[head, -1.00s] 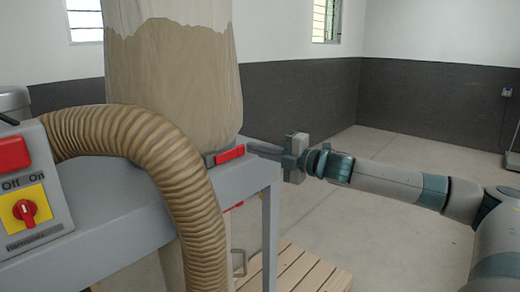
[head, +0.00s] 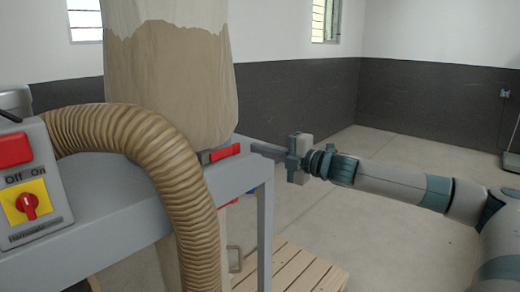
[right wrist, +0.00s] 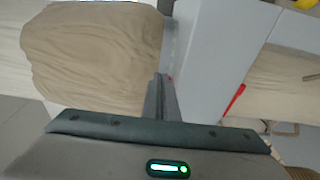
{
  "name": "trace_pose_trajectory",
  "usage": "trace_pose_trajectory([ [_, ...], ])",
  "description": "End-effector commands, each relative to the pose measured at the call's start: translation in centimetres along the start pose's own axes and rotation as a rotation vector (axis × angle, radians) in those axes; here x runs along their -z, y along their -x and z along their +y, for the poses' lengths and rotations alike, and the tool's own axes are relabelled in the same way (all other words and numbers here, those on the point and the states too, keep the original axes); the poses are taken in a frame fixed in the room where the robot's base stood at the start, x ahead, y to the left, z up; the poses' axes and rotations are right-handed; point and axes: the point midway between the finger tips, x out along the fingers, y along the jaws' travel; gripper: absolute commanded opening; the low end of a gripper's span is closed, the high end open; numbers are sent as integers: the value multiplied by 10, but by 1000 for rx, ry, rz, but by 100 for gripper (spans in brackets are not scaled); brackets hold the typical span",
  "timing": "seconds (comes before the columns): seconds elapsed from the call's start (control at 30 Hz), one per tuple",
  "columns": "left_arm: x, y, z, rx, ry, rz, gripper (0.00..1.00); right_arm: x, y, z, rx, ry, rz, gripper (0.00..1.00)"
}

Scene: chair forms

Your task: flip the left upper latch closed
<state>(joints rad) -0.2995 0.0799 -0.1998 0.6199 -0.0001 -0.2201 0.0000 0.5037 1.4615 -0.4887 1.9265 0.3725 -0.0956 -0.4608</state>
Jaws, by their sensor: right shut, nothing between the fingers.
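The upper latch, a red lever (head: 225,152), sits at the base of the beige bag (head: 190,90), on the right end of the grey frame top. My right gripper (head: 254,147) comes in from the right with its fingers shut and empty. Its tips are just right of the red lever; I cannot tell whether they touch it. In the right wrist view the shut fingers (right wrist: 161,95) point at the bag's lower edge, with a small red bit just beyond them. My left gripper is not in view.
A ribbed tan hose (head: 185,170) arches across in front of the bag. A control box with a red switch (head: 30,206) stands at the left. A wooden pallet (head: 290,268) lies on the floor below. In the wrist view another red lever (right wrist: 235,98) shows right of the grey frame.

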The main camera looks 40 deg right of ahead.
Motion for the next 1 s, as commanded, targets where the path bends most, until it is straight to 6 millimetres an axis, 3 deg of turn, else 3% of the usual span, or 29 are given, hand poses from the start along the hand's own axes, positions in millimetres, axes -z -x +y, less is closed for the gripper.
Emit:
trace_pose_trajectory([
  [0.37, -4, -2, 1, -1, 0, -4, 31, -26, 10, -1, 2, 0, 1, 0],
  [0.73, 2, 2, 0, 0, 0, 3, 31, -75, 27, -1, 2, 1, 1, 0],
  [1.0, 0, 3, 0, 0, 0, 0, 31, -93, 33, -2, 2, -1, 3, 0],
])
